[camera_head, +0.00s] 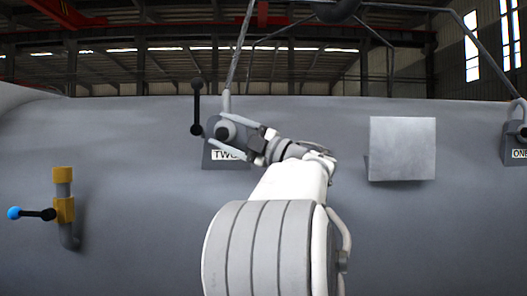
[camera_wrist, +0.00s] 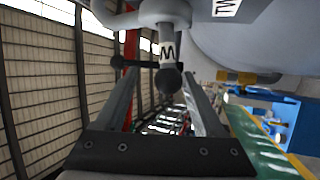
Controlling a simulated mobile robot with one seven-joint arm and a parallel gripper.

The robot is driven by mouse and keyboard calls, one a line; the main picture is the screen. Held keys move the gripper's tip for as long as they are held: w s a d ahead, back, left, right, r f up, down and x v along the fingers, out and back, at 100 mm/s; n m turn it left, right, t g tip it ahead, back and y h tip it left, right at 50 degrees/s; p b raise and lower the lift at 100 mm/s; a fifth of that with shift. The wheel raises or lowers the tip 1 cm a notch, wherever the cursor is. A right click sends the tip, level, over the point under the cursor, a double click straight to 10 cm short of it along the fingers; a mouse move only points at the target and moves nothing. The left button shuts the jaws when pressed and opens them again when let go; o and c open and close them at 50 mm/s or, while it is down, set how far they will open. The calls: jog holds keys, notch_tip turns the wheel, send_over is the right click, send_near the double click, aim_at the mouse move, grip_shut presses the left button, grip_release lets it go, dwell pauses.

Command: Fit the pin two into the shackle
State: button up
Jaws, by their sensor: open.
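In the head view, the shackle (camera_head: 226,118) hangs from a cable at the grey lug marked TWO (camera_head: 222,155). The shackle also shows at the top of the wrist view (camera_wrist: 155,14). In the wrist view, a light cylinder with a letter label (camera_wrist: 167,47), apparently pin two, sits by the shackle and has a dark round end (camera_wrist: 168,80). How far it is seated in the shackle I cannot tell. My gripper (camera_head: 252,138) is open just right of the shackle, and in the wrist view its fingers (camera_wrist: 160,82) stand either side of the dark end, not visibly closed on it.
A black bar with ball ends (camera_head: 196,107) stands left of the shackle. A yellow fitting (camera_head: 63,205) with a blue-ended handle is at left. A grey square plate (camera_head: 402,148) and a lug marked ONE (camera_head: 517,153) are at right.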

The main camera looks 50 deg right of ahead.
jog(key=b+v, duration=0.2)
jog(key=v, duration=1.1)
jog(key=shift+s, duration=0.25)
